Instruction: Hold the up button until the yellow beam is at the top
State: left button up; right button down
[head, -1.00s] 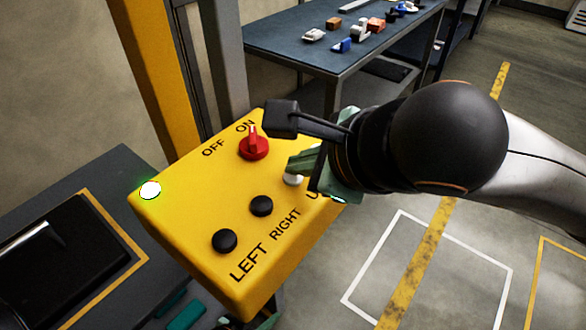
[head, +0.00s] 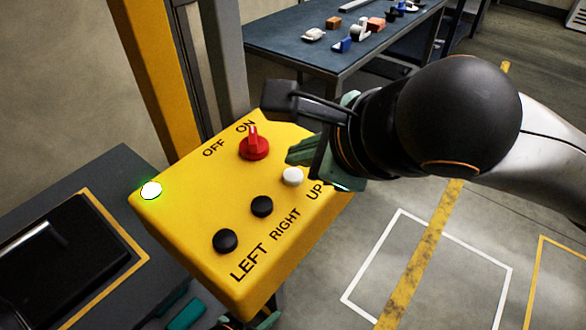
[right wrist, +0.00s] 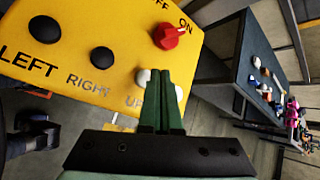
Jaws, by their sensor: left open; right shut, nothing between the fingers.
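The yellow control box (head: 190,235) fills the middle of the head view. The white up button (head: 292,176) is above the label UP, fully visible, and also shows in the right wrist view (right wrist: 143,77) left of the fingertips. My right gripper (head: 300,152) is shut and empty, its fingertips just above and behind that button in the picture, apparently apart from it. My left gripper (head: 264,321) is open below the box, mostly hidden. I cannot identify the yellow beam.
The red switch (head: 254,147) points to ON and the green lamp (head: 150,190) is lit. Two black buttons, left (head: 224,241) and right (head: 262,206), are uncovered. A yellow post (head: 158,75) stands behind. A blue table (head: 290,45) with small parts is behind.

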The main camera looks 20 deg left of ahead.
aim_at(300, 178)
jog(key=shift+r+p, duration=1)
jog(key=shift+r, duration=1.5)
